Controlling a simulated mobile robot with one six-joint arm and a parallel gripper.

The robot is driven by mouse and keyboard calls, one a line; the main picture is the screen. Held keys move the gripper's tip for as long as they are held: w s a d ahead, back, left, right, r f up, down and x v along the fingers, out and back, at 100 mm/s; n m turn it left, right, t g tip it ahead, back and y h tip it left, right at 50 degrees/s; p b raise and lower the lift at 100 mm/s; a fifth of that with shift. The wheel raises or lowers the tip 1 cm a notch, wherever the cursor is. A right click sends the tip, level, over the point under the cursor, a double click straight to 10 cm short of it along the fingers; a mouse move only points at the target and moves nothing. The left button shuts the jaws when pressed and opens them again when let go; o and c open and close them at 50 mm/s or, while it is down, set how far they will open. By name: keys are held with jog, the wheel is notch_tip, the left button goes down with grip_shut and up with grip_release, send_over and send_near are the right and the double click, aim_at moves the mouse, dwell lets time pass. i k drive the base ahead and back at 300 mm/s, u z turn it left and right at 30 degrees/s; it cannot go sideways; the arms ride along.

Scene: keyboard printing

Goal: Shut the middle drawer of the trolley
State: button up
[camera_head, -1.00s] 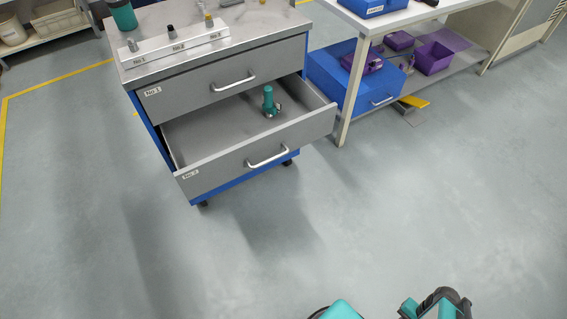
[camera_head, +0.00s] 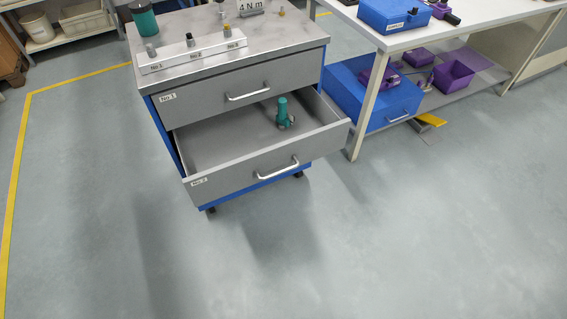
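The trolley (camera_head: 163,130) is a blue and grey cabinet with a marbled top. Its upper drawer (camera_head: 210,101), labelled No 1, is shut. The drawer below it (camera_head: 225,182), labelled No 2, is pulled well out towards me. My gripper is not in view.
A white workbench (camera_head: 430,38) stands to the right, with a blue box (camera_head: 345,88) and purple bins (camera_head: 453,74) on its lower shelf. A yellow-and-grey piece (camera_head: 430,124) lies by the shelf. The grey floor in front of the trolley is clear.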

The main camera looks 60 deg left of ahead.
aim_at(221, 155)
jog(key=z, duration=0.3)
jog(key=k, duration=1.35)
jog(key=u, duration=1.8)
jog(key=i, duration=0.75)
